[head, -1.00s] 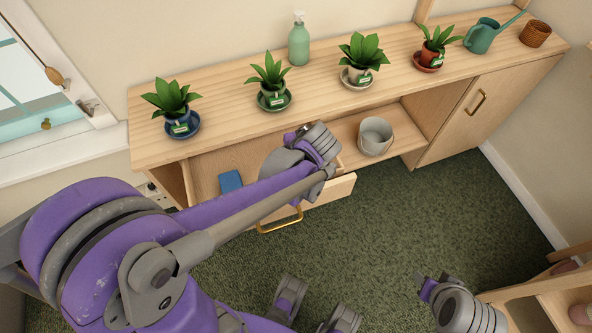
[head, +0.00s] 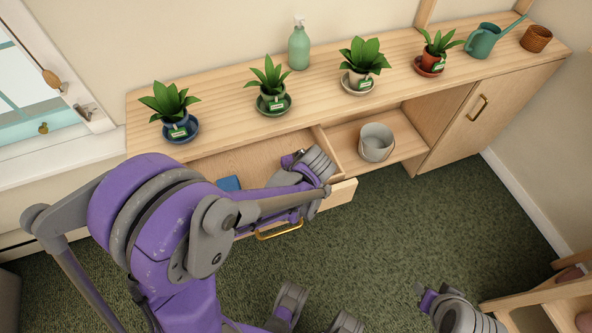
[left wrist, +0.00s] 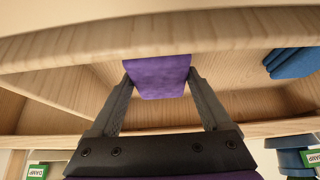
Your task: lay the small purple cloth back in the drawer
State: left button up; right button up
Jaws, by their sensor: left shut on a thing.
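The small purple cloth (left wrist: 157,84) shows in the left wrist view between the two fingers of my left gripper (left wrist: 160,70), which is shut on it. The open drawer (head: 344,194) is in the middle of the head view, under the shelf top. My left gripper (head: 291,159) is over the drawer's right part there; its wrist hides the cloth and much of the drawer. I cannot tell whether the cloth touches the drawer floor. My right gripper (head: 425,296) is low at the right, away from the drawer; its fingers are too small to read.
A folded blue cloth (head: 229,184) lies in the drawer's left part. A grey bucket (head: 376,143) stands on the open shelf right of the drawer. Several potted plants, a green bottle (head: 299,47) and a watering can (head: 482,40) stand on top.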

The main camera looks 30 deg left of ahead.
pick_arm(q)
jog(key=shift+f, duration=0.8)
jog(key=o, duration=1)
jog(key=shift+f, duration=0.15)
jog(key=p+v, duration=0.2)
jog(key=v, duration=0.8)
jog(key=s+d+r+m+h, duration=0.1)
jog(key=s+m+h, duration=0.1)
jog(key=s+m, duration=0.3)
jog(key=s+d+r+m+h, duration=0.1)
jog(key=s+r+m+h, duration=0.1)
jog(key=s+m, duration=0.3)
jog(key=s+h, duration=0.1)
jog(key=s, duration=0.3)
jog(key=shift+d+t, duration=0.4)
jog(key=shift+r, duration=0.1)
